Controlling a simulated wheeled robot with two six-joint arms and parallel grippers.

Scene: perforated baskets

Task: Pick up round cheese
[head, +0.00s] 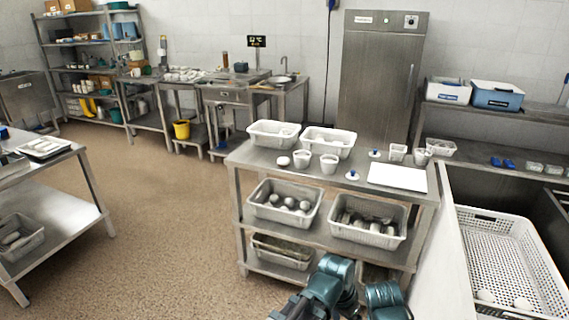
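Two small round white pieces that look like round cheeses lie in the large white perforated basket (497,218) at the right; one is the left piece (485,295), the other the right piece (521,303). They sit near the basket's front edge, apart from each other. Another small round whitish piece (283,160) lies on the steel table (262,160), in front of the white baskets; I cannot tell if it is cheese. Teal links of my arms show at the bottom centre. Neither gripper shows in the view.
The steel table also bears white baskets (328,142), cups (329,163) and a white board (397,177). Its lower shelf holds baskets with round pieces (284,206) and darker items (367,221). A steel cabinet (381,80) stands behind. The brown floor at left is clear.

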